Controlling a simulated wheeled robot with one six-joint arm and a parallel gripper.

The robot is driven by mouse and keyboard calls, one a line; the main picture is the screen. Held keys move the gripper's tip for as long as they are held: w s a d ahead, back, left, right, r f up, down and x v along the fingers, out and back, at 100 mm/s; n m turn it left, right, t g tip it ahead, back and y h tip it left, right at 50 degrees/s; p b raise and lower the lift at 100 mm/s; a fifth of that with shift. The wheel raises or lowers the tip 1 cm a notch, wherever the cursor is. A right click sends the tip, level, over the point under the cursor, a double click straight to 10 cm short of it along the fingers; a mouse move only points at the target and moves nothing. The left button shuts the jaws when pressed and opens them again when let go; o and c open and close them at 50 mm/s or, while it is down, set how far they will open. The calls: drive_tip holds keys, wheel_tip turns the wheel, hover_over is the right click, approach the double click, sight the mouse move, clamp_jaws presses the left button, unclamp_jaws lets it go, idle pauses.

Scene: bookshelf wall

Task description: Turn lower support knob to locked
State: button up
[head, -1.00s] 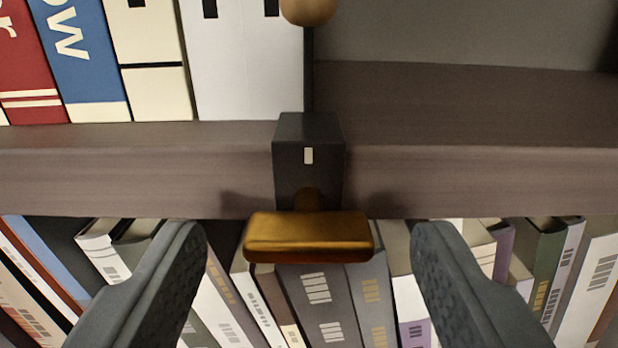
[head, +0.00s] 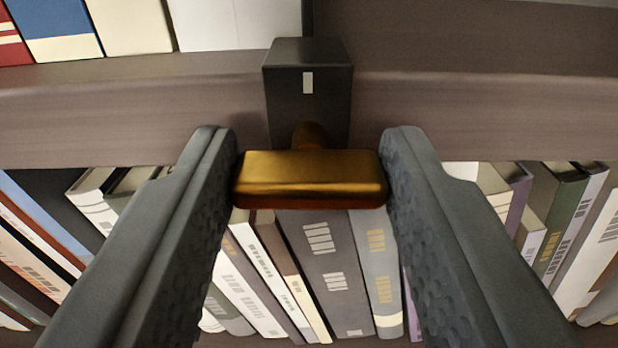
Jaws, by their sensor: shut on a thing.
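The support knob (head: 310,180) is a brass-coloured bar on a short stem, in the middle of the head view. Its bar lies horizontal. The stem comes out of a dark box-shaped mount (head: 307,95) on the front of the shelf board. The mount carries a small pale upright mark (head: 308,83). My gripper (head: 311,170) is shut on the knob, with one finger against the left end of the bar and the other against the right end. The back of the stem is hidden by the bar.
The shelf board (head: 130,112) runs across the view behind the mount. Books (head: 235,24) stand on it at upper left, and the upper right is bare. Several leaning books (head: 325,270) fill the shelf below, behind the fingers.

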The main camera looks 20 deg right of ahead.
drive_tip(key=m, duration=0.4)
drive_tip(key=shift+m, duration=0.4)
drive_tip(key=m, duration=0.4)
drive_tip(key=shift+d+m, duration=0.15)
drive_tip(key=shift+m, duration=0.15)
drive_tip(key=m, duration=0.4)
drive_tip(key=shift+f, duration=0.15)
drive_tip(key=shift+m, duration=2.1)
drive_tip(key=shift+s+f, duration=0.1)
drive_tip(key=o, duration=1)
